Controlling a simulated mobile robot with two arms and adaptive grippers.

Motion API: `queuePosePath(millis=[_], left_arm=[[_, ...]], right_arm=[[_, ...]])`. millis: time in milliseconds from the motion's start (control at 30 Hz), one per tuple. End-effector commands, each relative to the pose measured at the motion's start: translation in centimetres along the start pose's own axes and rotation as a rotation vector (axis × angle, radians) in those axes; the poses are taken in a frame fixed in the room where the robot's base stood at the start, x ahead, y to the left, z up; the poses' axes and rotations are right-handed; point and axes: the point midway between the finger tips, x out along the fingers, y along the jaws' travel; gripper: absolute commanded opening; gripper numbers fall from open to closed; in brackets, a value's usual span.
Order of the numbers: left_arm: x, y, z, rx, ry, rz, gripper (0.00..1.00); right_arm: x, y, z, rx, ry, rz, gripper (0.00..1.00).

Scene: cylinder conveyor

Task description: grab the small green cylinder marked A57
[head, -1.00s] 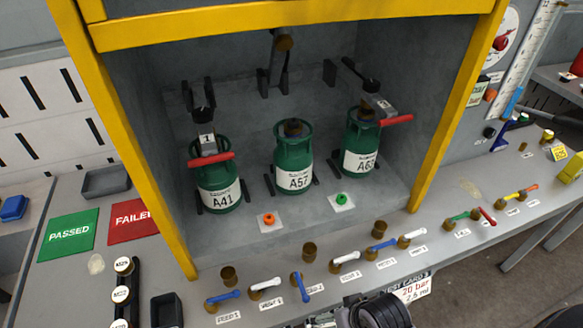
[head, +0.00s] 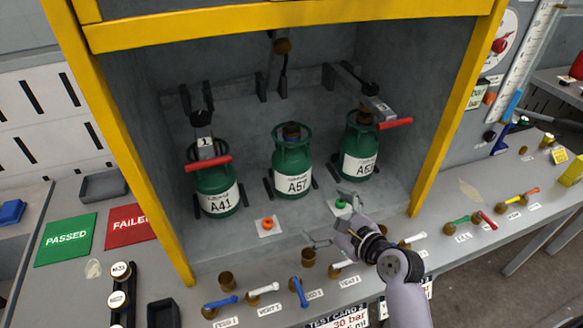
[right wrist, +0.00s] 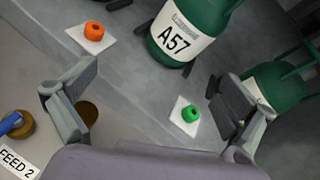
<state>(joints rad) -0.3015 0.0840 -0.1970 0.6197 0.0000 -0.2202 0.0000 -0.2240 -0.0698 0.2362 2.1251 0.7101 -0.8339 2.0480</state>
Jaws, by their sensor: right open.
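The small green cylinder marked A57 (head: 293,168) stands upright in the middle of the yellow-framed bay, between cylinders A41 (head: 215,185) and A63 (head: 358,152). In the right wrist view A57 (right wrist: 183,35) shows at the top, its base and label in view, its top cut off. My right gripper (head: 328,218) is open and empty, in front of the bay floor's front edge, below and to the right of A57 and apart from it. In the right wrist view its two fingers (right wrist: 165,95) are spread wide. My left gripper is not in view.
An orange ring (head: 267,223) and a green ring (head: 341,205) lie on white cards in front of the cylinders. Brass fittings and levers (head: 299,290) line the front ledge. Yellow posts (head: 447,120) bound the bay.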

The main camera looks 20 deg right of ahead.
Motion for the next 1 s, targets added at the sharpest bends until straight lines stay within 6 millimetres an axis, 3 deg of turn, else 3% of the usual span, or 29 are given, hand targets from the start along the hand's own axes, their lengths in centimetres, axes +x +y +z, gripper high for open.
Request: queuePosePath(millis=[100,233,367,733,1000], left_arm=[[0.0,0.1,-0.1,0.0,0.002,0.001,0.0],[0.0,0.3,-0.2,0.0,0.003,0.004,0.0],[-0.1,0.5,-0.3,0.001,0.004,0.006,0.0],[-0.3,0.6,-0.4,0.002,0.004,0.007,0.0],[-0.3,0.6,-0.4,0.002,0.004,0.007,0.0]], right_arm=[[0.6,-2.1,0.9,0.245,-0.068,-0.057,1.0],[1.0,-3.2,1.4,0.369,-0.105,-0.081,1.0],[2.9,-3.6,1.7,0.391,-0.112,-0.083,1.0],[10.6,-4.3,2.4,0.385,-0.109,-0.082,1.0],[13.0,-4.5,2.6,0.384,-0.108,-0.082,1.0]])
